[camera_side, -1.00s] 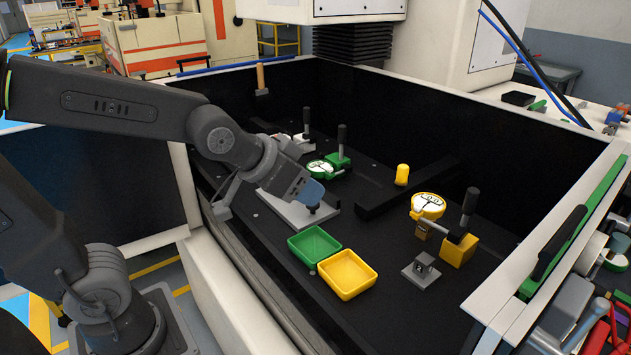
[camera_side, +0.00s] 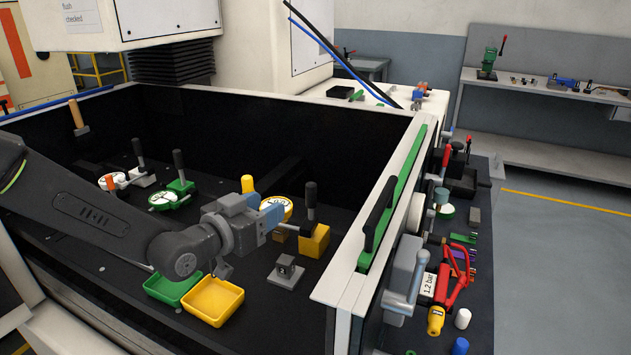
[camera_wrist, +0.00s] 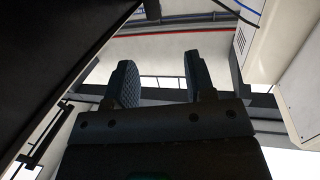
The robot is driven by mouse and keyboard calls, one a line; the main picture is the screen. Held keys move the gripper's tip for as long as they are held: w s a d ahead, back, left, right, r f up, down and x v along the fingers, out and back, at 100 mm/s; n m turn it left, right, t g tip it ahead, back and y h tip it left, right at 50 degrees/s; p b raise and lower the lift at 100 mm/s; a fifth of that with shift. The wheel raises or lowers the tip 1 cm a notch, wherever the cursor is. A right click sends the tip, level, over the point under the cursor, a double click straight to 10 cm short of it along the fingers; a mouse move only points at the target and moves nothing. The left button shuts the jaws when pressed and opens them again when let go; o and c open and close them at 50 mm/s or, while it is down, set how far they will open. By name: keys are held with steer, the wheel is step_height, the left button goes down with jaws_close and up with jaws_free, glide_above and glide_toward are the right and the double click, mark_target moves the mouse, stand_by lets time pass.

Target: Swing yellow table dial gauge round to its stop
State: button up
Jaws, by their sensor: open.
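The yellow table dial gauge has a yellow block base (camera_side: 314,241) with a black upright handle (camera_side: 311,202). Its round yellow-rimmed dial (camera_side: 284,204) is to the left of the handle, with a white face. My gripper (camera_side: 273,215) is in front of the dial in the side view and hides part of it; whether they touch cannot be told. In the wrist view my gripper (camera_wrist: 162,80) has its two dark ridged fingers well apart with nothing between them. The gauge does not show in the wrist view.
A yellow tray (camera_side: 240,300) and a green tray (camera_side: 150,290) lie below my wrist. A small grey block (camera_side: 285,273) stands in front of the gauge. A green gauge (camera_side: 183,188) and a yellow peg (camera_side: 247,184) stand farther back. The tank wall (camera_side: 375,215) rises at right.

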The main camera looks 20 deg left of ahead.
mark_target(308, 187)
steer(key=shift+t, duration=0.4)
steer(key=x, duration=0.9)
steer(key=d+f+x, duration=0.1)
steer(key=x, duration=0.4)
steer(key=shift+w+d, duration=0.1)
steer(key=shift+w, duration=0.1)
jaws_close()
